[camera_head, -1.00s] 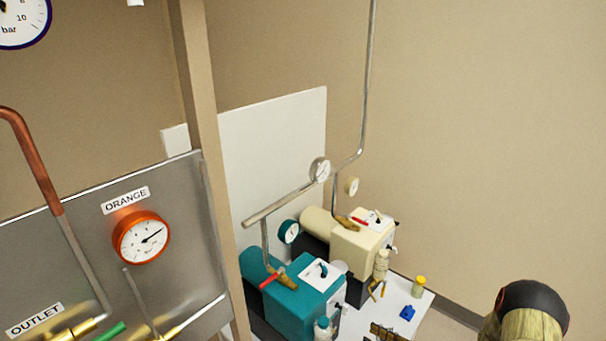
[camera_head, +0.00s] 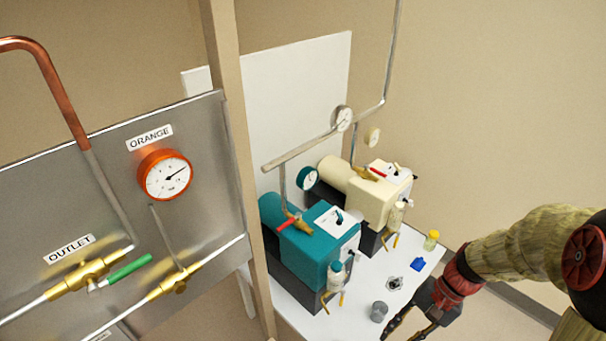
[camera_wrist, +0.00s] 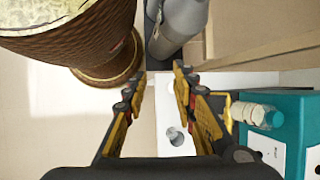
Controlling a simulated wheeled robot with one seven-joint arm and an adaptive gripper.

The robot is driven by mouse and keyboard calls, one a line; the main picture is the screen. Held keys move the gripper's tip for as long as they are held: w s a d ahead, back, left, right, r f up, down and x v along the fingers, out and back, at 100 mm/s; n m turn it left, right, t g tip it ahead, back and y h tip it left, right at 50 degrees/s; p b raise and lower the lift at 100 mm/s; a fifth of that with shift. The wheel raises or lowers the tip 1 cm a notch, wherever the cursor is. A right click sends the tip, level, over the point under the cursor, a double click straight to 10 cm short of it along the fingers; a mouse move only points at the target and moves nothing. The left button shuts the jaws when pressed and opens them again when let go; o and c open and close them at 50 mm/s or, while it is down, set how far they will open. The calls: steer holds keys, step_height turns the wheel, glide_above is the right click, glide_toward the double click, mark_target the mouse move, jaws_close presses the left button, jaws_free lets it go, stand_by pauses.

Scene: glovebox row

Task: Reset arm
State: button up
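My arm enters the head view from the right edge. My gripper (camera_head: 402,330) hangs low over the front right part of a white bench top (camera_head: 345,317), pointing down-left. In the wrist view, my gripper (camera_wrist: 158,88) has its two black and yellow fingers spread apart. The gap between them is empty, with a small grey cup (camera_wrist: 174,134) on the white surface beyond. The cup also shows in the head view (camera_head: 378,311), left of the gripper and apart from it.
A teal pump (camera_head: 300,245) and a cream pump (camera_head: 368,190) stand on the bench. A yellow-capped jar (camera_head: 431,240) and a blue item (camera_head: 417,264) lie near the arm. A metal panel (camera_head: 60,190) with an orange gauge (camera_head: 165,175) stands left, beside a post (camera_head: 240,160).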

steer(key=s+a+r+n+t+h, duration=0.1)
steer(key=a+r+n+t+h, duration=0.1)
steer(key=r, duration=0.9)
steer(key=s+a+r+n+t+h, duration=0.1)
steer(key=r+n+t, duration=0.4)
steer(key=r, duration=0.6)
steer(key=shift+s+a+n+t+h, duration=0.35)
steer(key=shift+s+n+h, duration=0.4)
steer(key=shift+h, duration=0.45)
